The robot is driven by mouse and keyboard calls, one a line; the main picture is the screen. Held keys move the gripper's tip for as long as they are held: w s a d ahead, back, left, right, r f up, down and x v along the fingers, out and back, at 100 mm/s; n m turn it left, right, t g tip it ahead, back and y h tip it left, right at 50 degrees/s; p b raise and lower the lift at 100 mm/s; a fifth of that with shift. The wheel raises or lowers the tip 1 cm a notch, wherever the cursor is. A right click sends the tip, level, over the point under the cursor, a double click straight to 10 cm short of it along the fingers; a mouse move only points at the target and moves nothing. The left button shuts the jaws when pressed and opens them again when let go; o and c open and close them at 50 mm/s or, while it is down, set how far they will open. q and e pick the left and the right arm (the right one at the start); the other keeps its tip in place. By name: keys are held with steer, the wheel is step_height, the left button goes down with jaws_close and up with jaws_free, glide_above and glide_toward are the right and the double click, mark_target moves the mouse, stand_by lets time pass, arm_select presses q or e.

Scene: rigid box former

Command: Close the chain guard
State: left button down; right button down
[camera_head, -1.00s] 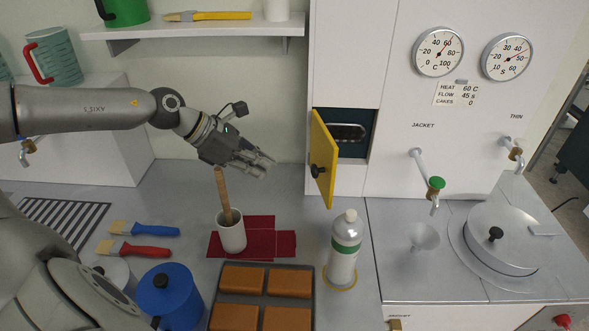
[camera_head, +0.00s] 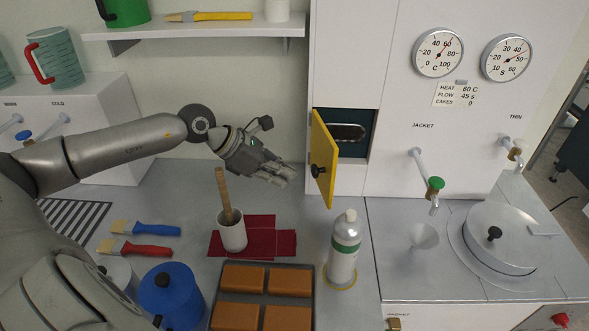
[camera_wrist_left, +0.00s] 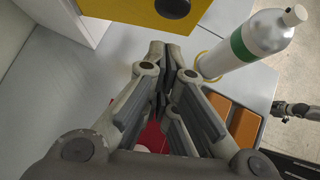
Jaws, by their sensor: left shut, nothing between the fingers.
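The yellow chain guard (camera_head: 323,158) is a hinged door standing open at the front of a dark recess (camera_head: 353,133) in the white cabinet. A round black knob (camera_head: 318,171) sits on its outer face. My left gripper (camera_head: 289,177) is shut and empty, a short way left of the guard and apart from it. In the left wrist view the closed fingers (camera_wrist_left: 165,50) point toward the guard (camera_wrist_left: 150,12), whose lower part and knob (camera_wrist_left: 173,6) show at the top.
A white bottle with a green band (camera_head: 344,250) stands below the guard. A cup with a wooden stick (camera_head: 231,232) stands on dark red cloths (camera_head: 284,242). A tray (camera_head: 226,290) of brown blocks is in front. Brushes (camera_head: 133,249) and a blue pot (camera_head: 170,297) lie left.

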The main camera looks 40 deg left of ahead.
arm_select(q)
steer(key=shift+w+d+p, duration=0.85)
steer(key=shift+w+d, duration=0.2)
steer(key=shift+w, duration=0.05)
